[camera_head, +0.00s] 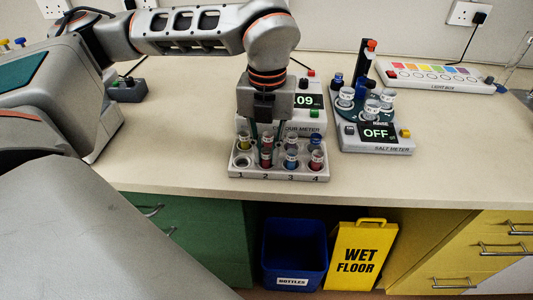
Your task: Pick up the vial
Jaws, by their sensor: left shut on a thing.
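A pale vial rack (236,172) numbered 1 to 4 stands near the bench's front edge. Vials with coloured contents stand in it, among them a red one (266,160) at 2, a blue one (291,161) at 3 and a red one (315,163) at 4. The front hole at 1 looks empty. My left gripper (267,138) points straight down over the rack. Its dark fingers are shut on a vial above number 2, which still appears to be at the rack. The fingers partly hide that vial. My right gripper is not in view.
A colour meter (310,118) stands just behind the rack. A salt meter (376,143) with vials on it stands to the right, with a light box (435,77) behind. Below the bench are a blue bin (294,250) and a yellow wet-floor sign (360,255).

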